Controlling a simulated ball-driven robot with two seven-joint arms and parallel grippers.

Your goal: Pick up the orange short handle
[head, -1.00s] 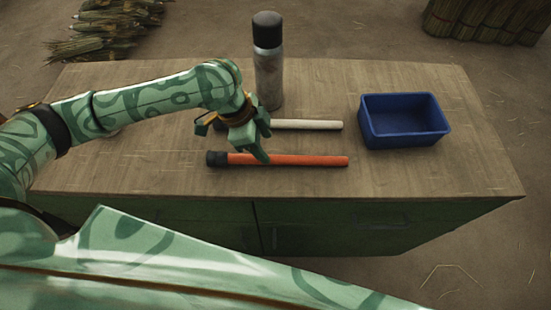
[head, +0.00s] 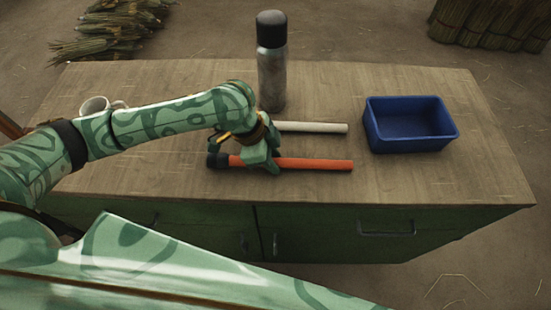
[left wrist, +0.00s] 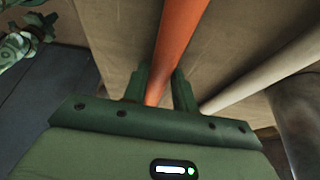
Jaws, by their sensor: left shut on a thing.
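The orange short handle (head: 315,164) lies on the table, with a black end at its left. My left gripper (head: 262,165) reaches down over it and is shut on it near the black end. In the left wrist view the orange handle (left wrist: 180,45) passes between the two fingers (left wrist: 159,90). The handle appears to be still at table level.
A pale handle (head: 315,128) lies just behind the orange one. A metal bottle with a black cap (head: 271,70) stands behind them. A blue bin (head: 410,141) is at the right, and a white mug (head: 95,105) at the left behind my arm. The table's front right is clear.

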